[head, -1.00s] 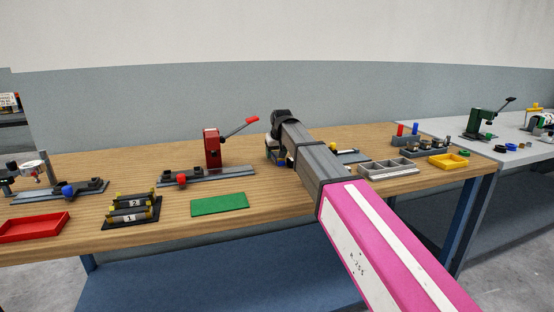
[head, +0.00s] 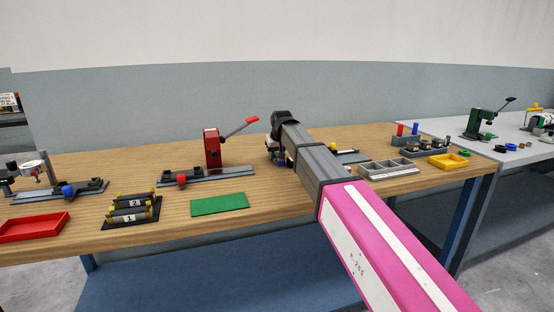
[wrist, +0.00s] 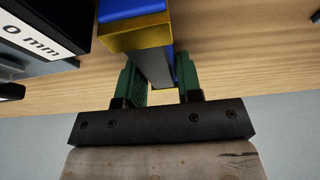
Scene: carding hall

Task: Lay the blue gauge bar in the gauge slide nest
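My gripper (wrist: 162,90) has its two green fingers on either side of the blue gauge bar (wrist: 158,62) in the wrist view, and looks closed on it. The bar is blue with a brass-coloured band at its near end and a dark grey face. In the head view my gripper (head: 277,152) is mostly hidden behind my arm, above the wooden bench. A grey slide with a yellow knob (head: 348,155) is partly hidden just right of the arm. I cannot tell for sure which fixture is the gauge slide nest.
A dark block with a white "0 mm" label (wrist: 35,35) is close by in the wrist view. Left on the bench (head: 265,200) are a red-knobbed slide (head: 215,176), a blue-knobbed slide (head: 85,190), a green mat (head: 220,204) and a red tray (head: 33,227). A grey divided tray (head: 388,169) lies right.

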